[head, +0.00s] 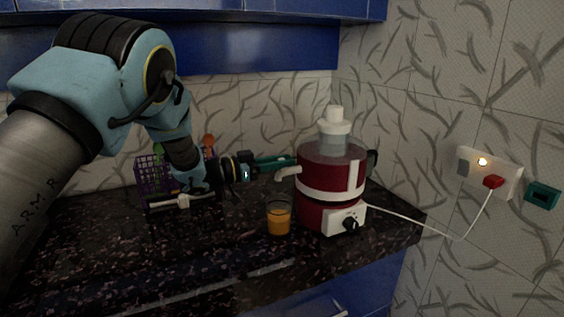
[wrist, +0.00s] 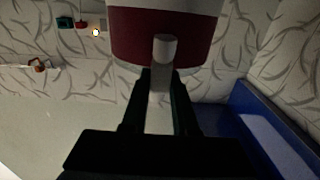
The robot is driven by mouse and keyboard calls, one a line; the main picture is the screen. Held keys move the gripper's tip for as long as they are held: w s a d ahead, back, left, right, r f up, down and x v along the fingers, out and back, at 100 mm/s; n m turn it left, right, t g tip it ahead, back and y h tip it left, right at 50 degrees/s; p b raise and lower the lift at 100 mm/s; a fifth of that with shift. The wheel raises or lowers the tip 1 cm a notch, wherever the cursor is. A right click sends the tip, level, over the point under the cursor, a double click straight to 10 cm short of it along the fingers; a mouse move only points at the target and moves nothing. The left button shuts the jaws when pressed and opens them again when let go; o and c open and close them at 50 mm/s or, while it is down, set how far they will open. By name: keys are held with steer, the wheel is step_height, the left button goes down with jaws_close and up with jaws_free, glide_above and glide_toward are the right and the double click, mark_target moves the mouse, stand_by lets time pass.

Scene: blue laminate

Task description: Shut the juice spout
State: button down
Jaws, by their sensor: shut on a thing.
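The juicer (head: 318,182) is red and white with a clear top and stands on the dark counter. Its pale spout (head: 286,174) sticks out to the left, above a glass of orange juice (head: 279,219). My gripper (head: 292,160) reaches in from the left, its dark green fingers at the spout. In the wrist view the spout (wrist: 164,52) lies between the two fingers of my gripper (wrist: 160,76), which are shut on it. The red juicer body (wrist: 128,35) is just beyond. I cannot tell whether juice flows.
A purple basket (head: 148,172) with utensils stands behind my arm on the left. The white cable (head: 420,232) runs from the juicer to a lit wall socket (head: 487,170) on the right. Blue cabinets (head: 250,45) hang above. The counter's front left is clear.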

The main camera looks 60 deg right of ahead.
steer(key=shift+r, duration=0.1)
steer(key=shift+s+d+r+t+y+p, duration=0.15)
steer(key=shift+r+t+y+p, duration=0.35)
steer(key=shift+p, duration=0.6)
steer(key=shift+s+d+f+y+p, duration=0.1)
steer(key=shift+y+p, duration=0.4)
steer(key=shift+p, duration=0.25)
steer(key=shift+s+d+f+t+y+p, duration=0.15)
steer(key=shift+t+y+p, duration=0.4)
steer(key=shift+p, duration=0.4)
steer(key=shift+d+f+t+y+p, duration=0.1)
steer(key=shift+f+t+y+p, duration=0.15)
steer(key=shift+f+p, duration=0.15)
steer(key=c, duration=0.7)
jaws_free()
